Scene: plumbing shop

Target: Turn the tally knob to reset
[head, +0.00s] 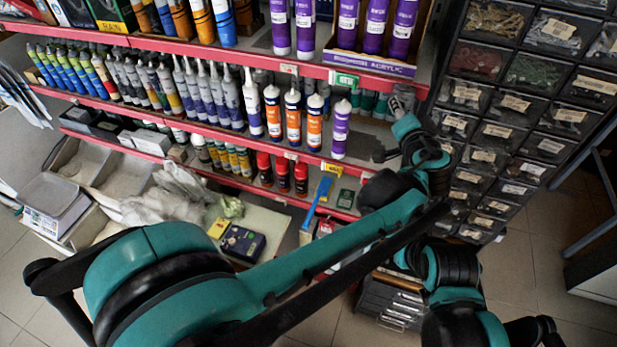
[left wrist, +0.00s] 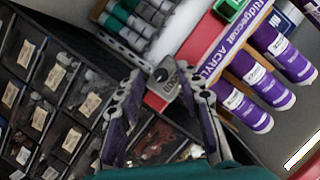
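A small silver-grey tally counter (left wrist: 165,82) sits at the end of the red shelf edge in the left wrist view. Its knob is too small to make out clearly. My left gripper (left wrist: 160,74) is open, with one finger on each side of the counter. The fingertips are close to it; I cannot tell whether they touch it. In the head view my left arm reaches across to the right end of the upper shelf, and its wrist largely hides the counter area. My right gripper does not show clearly in either view.
A purple acrylic carton (head: 372,64) sits above. A dark rack of small parts drawers (head: 497,130) stands close on the right. Floor (head: 520,270) shows at the lower right.

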